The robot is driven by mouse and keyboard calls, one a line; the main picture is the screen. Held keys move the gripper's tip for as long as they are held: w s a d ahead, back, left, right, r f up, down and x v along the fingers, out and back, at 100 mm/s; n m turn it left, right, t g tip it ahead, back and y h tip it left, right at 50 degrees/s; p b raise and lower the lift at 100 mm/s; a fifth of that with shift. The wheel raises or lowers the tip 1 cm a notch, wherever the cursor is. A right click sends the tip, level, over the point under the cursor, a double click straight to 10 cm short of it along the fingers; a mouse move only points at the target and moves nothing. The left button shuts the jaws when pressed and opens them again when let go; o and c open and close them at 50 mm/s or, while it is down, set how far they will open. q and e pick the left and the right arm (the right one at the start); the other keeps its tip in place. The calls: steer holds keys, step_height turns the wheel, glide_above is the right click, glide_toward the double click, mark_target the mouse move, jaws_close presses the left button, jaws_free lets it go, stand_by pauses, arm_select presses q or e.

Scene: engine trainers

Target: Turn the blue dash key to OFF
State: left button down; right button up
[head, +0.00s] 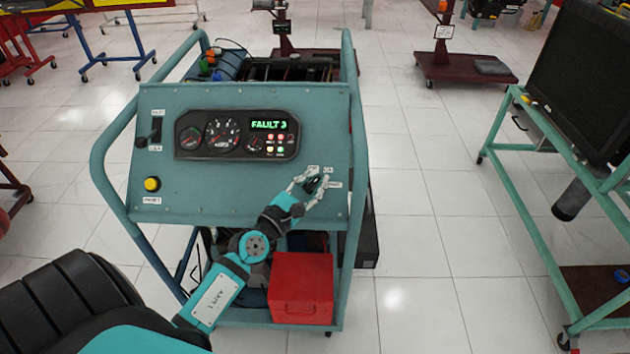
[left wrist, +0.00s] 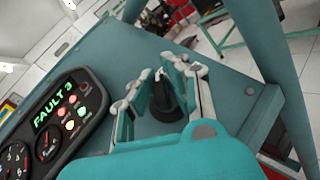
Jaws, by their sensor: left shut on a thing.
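The teal engine-trainer panel (head: 230,190) faces me, and its dash key (head: 311,186) sits at the lower right. Small white labels surround the key; they are too small to read surely, though one seems to say ON. In the left wrist view the key (left wrist: 168,99) looks like a dark, cone-based knob with a pale mark at its tip. My left gripper (head: 311,181) reaches the key from below left, its fingers on either side of it, shut on it. The fingers partly hide the key, and its exact position is unclear. My right gripper is not in view.
The gauge cluster (head: 237,135) reads FAULT 3 with red and green lamps lit. A lever (head: 156,128) and a yellow button (head: 152,184) are at the panel's left. A red box (head: 301,288) sits on the lower shelf. Tube rails flank the panel.

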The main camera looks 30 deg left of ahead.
arm_select(q)
steer(key=n+y, duration=0.2)
steer(key=shift+f+n+y, duration=0.3)
steer(key=shift+n, duration=0.1)
steer(key=shift+f+n+y, duration=0.1)
steer(key=shift+n+y, duration=0.9)
steer(key=shift+n, duration=0.1)
steer(key=n+y, duration=0.3)
steer(key=n+g+y+b, duration=0.1)
steer(key=n+y, duration=0.2)
steer(key=shift+s+a+n+y, duration=0.2)
steer(key=shift+n+y, duration=0.1)
steer(key=shift+n, duration=0.1)
steer(key=shift+g, duration=0.3)
steer(key=shift+n, duration=0.3)
steer(key=c, duration=1.4)
jaws_free()
steer(key=shift+s, duration=0.1)
steer(key=shift+o, duration=0.2)
steer(key=shift+w, duration=0.25)
steer(key=shift+s, duration=0.1)
